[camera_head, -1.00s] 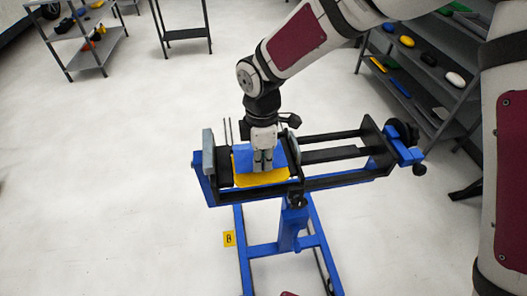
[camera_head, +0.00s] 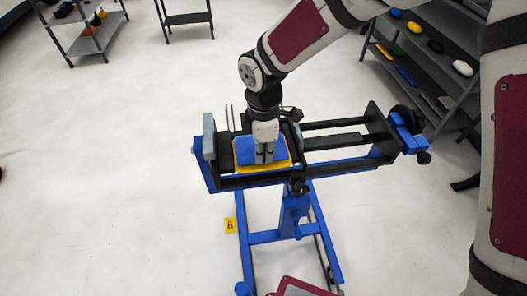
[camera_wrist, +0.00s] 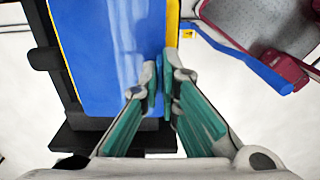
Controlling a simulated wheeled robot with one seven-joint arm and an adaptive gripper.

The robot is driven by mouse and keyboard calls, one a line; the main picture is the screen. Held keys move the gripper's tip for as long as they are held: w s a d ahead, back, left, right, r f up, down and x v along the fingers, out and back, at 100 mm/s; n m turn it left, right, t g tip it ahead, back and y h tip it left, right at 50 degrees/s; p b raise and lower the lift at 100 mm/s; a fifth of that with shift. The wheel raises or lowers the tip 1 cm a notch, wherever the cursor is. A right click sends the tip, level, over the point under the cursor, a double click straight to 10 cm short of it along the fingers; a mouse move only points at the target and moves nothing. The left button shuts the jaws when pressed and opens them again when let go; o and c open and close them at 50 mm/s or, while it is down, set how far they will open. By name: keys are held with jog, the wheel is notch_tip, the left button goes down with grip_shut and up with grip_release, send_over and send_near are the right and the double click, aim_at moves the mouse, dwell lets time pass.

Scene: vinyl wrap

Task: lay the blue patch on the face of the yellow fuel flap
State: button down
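The blue patch (camera_head: 244,151) lies over the face of the yellow fuel flap (camera_head: 262,169), with a yellow border showing around it. In the wrist view the patch (camera_wrist: 100,50) fills the upper left, and a thin yellow strip of the flap (camera_wrist: 172,25) shows along its right edge. My gripper (camera_head: 264,160) points down over the middle of the near part of the patch. In the wrist view my gripper's fingertips (camera_wrist: 162,82) are close together at the patch's edge and look shut on it. The exact grip and any contact under the patch are hidden.
The flap is held in a blue and black stand (camera_head: 290,205) with end jaws, rails and a handwheel on the right. A yellow "B" marker (camera_head: 230,226) is by the stand's leg. Shelves stand at the back left and right (camera_head: 430,65).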

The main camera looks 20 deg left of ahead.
jog(key=shift+f+b, duration=0.45)
jog(key=shift+f, duration=0.2)
dwell(1.1)
dwell(0.3)
jog(key=c, duration=1.7)
grip_release()
jog(key=shift+r, duration=0.1)
